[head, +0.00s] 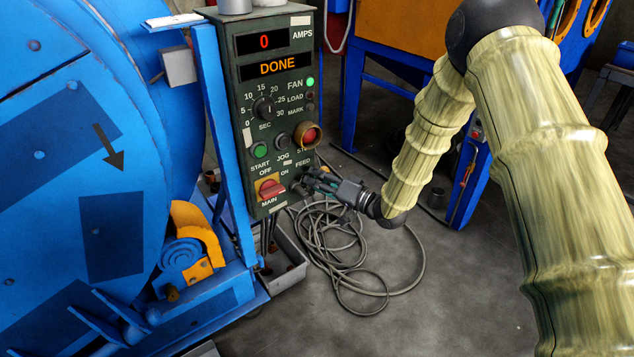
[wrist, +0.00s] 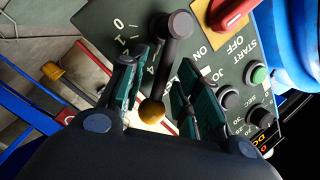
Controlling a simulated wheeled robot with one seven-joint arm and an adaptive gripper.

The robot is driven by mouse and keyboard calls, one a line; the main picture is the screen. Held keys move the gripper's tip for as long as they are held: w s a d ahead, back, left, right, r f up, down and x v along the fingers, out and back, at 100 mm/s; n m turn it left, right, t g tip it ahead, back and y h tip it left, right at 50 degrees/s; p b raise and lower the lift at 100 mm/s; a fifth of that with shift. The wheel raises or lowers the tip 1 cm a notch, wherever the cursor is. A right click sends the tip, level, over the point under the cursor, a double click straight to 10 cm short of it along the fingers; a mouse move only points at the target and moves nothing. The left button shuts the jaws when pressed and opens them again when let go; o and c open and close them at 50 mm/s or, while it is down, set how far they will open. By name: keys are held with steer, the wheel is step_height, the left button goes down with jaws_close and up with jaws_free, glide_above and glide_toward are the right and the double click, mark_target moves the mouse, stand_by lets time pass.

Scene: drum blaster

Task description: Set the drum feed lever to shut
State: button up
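The feed lever (wrist: 164,72) shows in the wrist view as a dark bar with a round pivot at the top and a brass knob at its lower end. It stands on the green control panel (head: 237,100) beside a number scale. The 0 and 1 are clear of the lever, and a 4 is close beside it. My gripper (wrist: 158,78) is open, with one finger on each side of the lever and gaps visible. In the head view my gripper (head: 306,181) is at the panel's lower right, by the FEED label, and hides the lever.
The red MAIN switch (head: 270,188) is just left of my gripper. The jog button (head: 282,140) and red stop button (head: 309,135) are above. The display (head: 277,67) reads DONE. A coiled cable (head: 335,250) lies on the floor below. The blue drum (head: 80,150) is at left.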

steer(key=shift+w+a, duration=0.1)
jaws_close()
